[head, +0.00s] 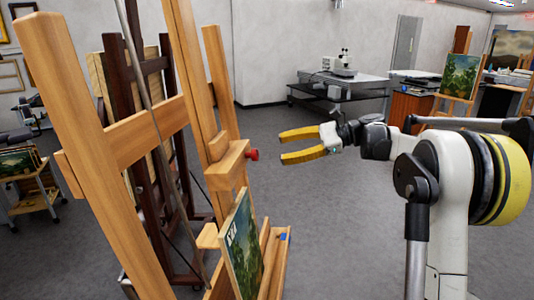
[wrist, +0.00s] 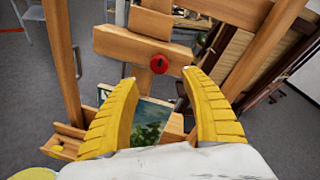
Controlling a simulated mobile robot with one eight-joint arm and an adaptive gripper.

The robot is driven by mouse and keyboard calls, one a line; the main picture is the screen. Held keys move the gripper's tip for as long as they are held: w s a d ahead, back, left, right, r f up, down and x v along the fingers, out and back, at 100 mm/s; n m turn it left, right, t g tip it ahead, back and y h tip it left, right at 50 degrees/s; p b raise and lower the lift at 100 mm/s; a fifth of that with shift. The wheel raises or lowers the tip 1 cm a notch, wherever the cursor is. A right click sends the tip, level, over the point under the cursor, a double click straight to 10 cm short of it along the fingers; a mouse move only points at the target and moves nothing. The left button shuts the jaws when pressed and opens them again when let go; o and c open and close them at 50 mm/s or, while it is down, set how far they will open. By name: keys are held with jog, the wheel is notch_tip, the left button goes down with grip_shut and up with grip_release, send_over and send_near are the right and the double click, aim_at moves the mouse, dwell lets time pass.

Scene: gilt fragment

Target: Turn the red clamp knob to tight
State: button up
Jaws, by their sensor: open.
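The red clamp knob (head: 252,155) sticks out from the right side of a wooden clamp block (head: 228,163) on the light wooden easel. In the wrist view the red knob (wrist: 159,64) faces me, just beyond and between the fingertips. My gripper (head: 281,147) has two yellow fingers, open and empty, pointing left toward the knob with a gap of air between. In the wrist view its fingers (wrist: 160,73) spread to either side of the knob. Whether the knob is tight or loose cannot be told.
A green landscape painting (head: 243,243) stands on the easel's lower ledge (head: 279,262), below the clamp. A dark easel (head: 125,70) stands behind. A black table with a microscope (head: 343,62) is at the back. The grey floor between is clear.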

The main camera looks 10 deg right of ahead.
jog(key=v, duration=0.3)
jog(key=shift+a, duration=0.1)
jog(key=s+a+f+n+h+b, duration=0.3)
jog(key=s+a+f+h+b, duration=0.15)
jog(key=s+a+f, duration=0.3)
jog(key=s+f+n+t+h+b, duration=0.2)
jog(key=s+f+n+h+b, duration=0.7)
jog(key=s+f, duration=1.6)
jog(key=s+n+b, duration=0.1)
jog(key=n+b, duration=0.2)
jog(key=n, duration=0.1)
jog(key=shift+s+f+n+b, duration=0.2)
jog(key=shift+n+b, duration=0.1)
jog(key=shift+n, duration=0.1)
